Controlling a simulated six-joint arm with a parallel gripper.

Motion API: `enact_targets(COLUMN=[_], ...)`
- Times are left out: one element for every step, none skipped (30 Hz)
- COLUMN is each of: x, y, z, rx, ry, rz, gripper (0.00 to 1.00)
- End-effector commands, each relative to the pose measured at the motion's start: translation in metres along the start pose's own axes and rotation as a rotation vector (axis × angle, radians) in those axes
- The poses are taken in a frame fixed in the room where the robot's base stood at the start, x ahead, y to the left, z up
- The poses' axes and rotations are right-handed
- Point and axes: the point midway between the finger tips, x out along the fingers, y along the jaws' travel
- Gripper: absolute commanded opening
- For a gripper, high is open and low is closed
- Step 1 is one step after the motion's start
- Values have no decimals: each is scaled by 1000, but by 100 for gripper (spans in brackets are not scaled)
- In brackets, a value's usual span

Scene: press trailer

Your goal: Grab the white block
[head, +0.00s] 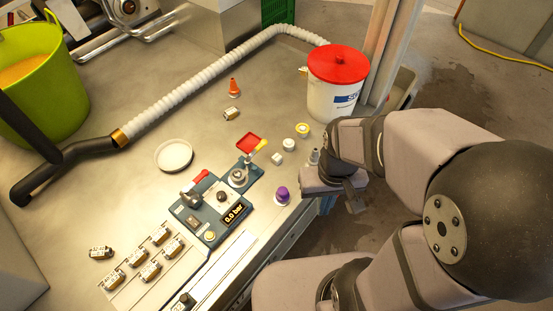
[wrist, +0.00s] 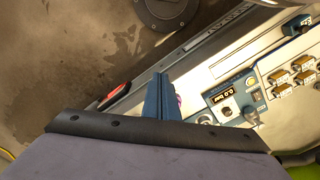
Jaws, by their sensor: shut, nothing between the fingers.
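A small whitish block (head: 277,158) sits on the metal table in the head view, just left of a small white round piece (head: 289,144). It is too small to make out in detail, and I cannot find it in the wrist view. My gripper (wrist: 160,76) is shut and empty in the wrist view, its blue-grey fingers together. In the head view my gripper (head: 355,198) hangs by the table's right edge, to the right of the block and apart from it.
A blue-grey press panel (head: 186,218) reads 0.0 bar. Several labelled blocks (head: 150,271) stand at the lower left. A purple-topped piece (head: 282,195) stands near the edge. A white bucket with a red lid (head: 333,98) stands behind. A ribbed hose (head: 205,80) crosses the table.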

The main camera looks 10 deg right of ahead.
Motion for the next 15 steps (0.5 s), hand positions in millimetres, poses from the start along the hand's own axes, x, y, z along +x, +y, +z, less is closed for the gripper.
enact_targets(x=[0,0,0,0,0,0,0,0,0,0,0,0,0,0,0], y=[0,0,0,0,0,0,0,0,0,0,0,0,0,0,0], z=[0,0,0,0,0,0,0,0,0,0,0,0,0,0,0], rx=[0,0,0,0,0,0,0,0,0,0,0,0,0,0,0], ry=[0,0,0,0,0,0,0,0,0,0,0,0,0,0,0], rz=[0,0,0,0,0,0,0,0,0,0,0,0,0,0,0], gripper=[0,0,0,0,0,0,5,12,22,27,27,27,27,27,27])
